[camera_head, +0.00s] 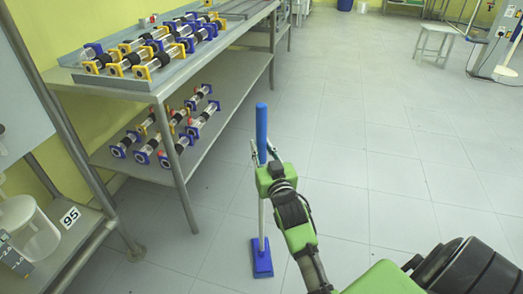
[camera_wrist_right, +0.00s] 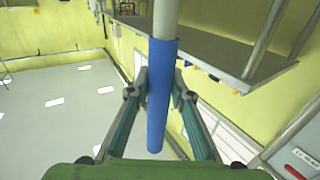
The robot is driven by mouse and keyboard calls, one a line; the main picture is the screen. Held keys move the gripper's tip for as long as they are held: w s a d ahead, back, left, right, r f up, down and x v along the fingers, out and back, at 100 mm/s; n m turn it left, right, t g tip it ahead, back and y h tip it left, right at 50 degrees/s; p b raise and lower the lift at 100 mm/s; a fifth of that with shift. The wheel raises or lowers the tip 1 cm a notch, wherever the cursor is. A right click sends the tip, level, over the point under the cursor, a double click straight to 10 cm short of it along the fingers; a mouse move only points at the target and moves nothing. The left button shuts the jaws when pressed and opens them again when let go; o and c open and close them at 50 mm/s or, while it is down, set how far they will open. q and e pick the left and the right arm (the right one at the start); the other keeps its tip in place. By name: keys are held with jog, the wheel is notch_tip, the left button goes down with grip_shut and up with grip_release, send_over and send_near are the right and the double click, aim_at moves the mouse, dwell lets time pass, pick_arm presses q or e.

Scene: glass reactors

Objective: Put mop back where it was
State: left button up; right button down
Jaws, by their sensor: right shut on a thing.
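The mop (camera_head: 261,217) stands upright, with a blue handle grip at the top, a pale pole and a flat blue head (camera_head: 262,262) low at the floor. I cannot tell whether the head touches the floor. My right gripper (camera_head: 262,155) is shut on the mop's blue handle. In the right wrist view the blue handle (camera_wrist_right: 160,100) runs between the two fingers of my right gripper (camera_wrist_right: 160,88), and the pale pole continues beyond it. Part of the pole is hidden behind my gripper in the head view. My left gripper is out of view.
A metal table (camera_head: 165,88) with several glass reactors stands to the left, with more reactors on its lower shelf (camera_head: 215,115). A shelf with a white jug (camera_head: 27,230) is at the near left. A stool (camera_head: 436,40) stands far right. The floor (camera_head: 380,130) between is clear.

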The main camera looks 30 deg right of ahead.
jog(key=shift+r, duration=0.3)
jog(key=shift+f, duration=0.1)
jog(key=c, duration=2.1)
grip_release()
jog(key=shift+f, duration=0.2)
jog(key=shift+o, duration=1.4)
jog(key=shift+r, duration=0.15)
